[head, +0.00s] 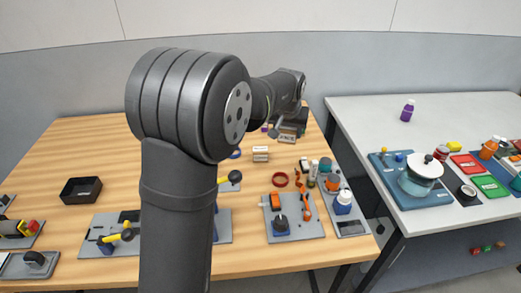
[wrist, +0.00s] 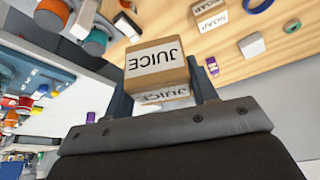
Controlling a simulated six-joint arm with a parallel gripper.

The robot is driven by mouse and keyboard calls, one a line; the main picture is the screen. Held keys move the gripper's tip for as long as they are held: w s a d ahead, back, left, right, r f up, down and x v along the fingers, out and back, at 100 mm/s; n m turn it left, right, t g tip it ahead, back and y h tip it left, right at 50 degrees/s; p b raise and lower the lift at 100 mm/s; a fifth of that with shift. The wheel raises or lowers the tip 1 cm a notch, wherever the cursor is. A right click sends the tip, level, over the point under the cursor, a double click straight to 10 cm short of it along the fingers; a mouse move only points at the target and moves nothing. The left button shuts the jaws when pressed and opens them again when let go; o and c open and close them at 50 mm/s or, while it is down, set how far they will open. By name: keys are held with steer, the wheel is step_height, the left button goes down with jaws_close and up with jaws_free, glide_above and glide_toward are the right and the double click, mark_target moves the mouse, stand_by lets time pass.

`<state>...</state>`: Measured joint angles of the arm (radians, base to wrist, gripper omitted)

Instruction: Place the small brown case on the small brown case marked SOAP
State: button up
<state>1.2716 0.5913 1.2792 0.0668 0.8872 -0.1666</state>
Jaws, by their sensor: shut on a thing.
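My gripper (wrist: 160,88) is shut on a small brown case marked JUICE (wrist: 157,55), with a finger on each side of it. The white label reads upside down in the wrist view. In the head view the held case (head: 287,138) shows small at the far right of the wooden table, partly hidden by my gripper (head: 291,127). The small brown case marked SOAP (wrist: 211,17) sits on the wood at the top of the wrist view, apart from the held case. In the head view a small case with a pale label, seemingly the SOAP one (head: 261,154), stands nearer; its lettering is unreadable.
A white block (wrist: 252,45), a blue ring (wrist: 258,5) and a purple item (wrist: 212,66) lie near the SOAP case. A black tray (head: 81,190) stands left. Bare wood lies at the left back.

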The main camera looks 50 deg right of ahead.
steer(key=shift+w+d+r, duration=0.15)
steer(key=shift+w+d, duration=0.1)
steer(key=shift+d, duration=0.2)
steer(key=shift+m, duration=0.3)
steer(key=w+f, duration=0.2)
steer(key=w, duration=0.1)
steer(key=w+f, duration=0.2)
steer(key=w, duration=0.2)
steer(key=w+f, duration=0.2)
steer(key=w, duration=0.2)
steer(key=shift+w+d+f, duration=0.2)
steer(key=shift+d+f, duration=0.15)
steer(key=shift+d, duration=0.05)
steer(key=shift+w+f, duration=0.15)
steer(key=shift+f, duration=1.9)
steer(key=shift+f, duration=0.15)
steer(key=o, duration=1)
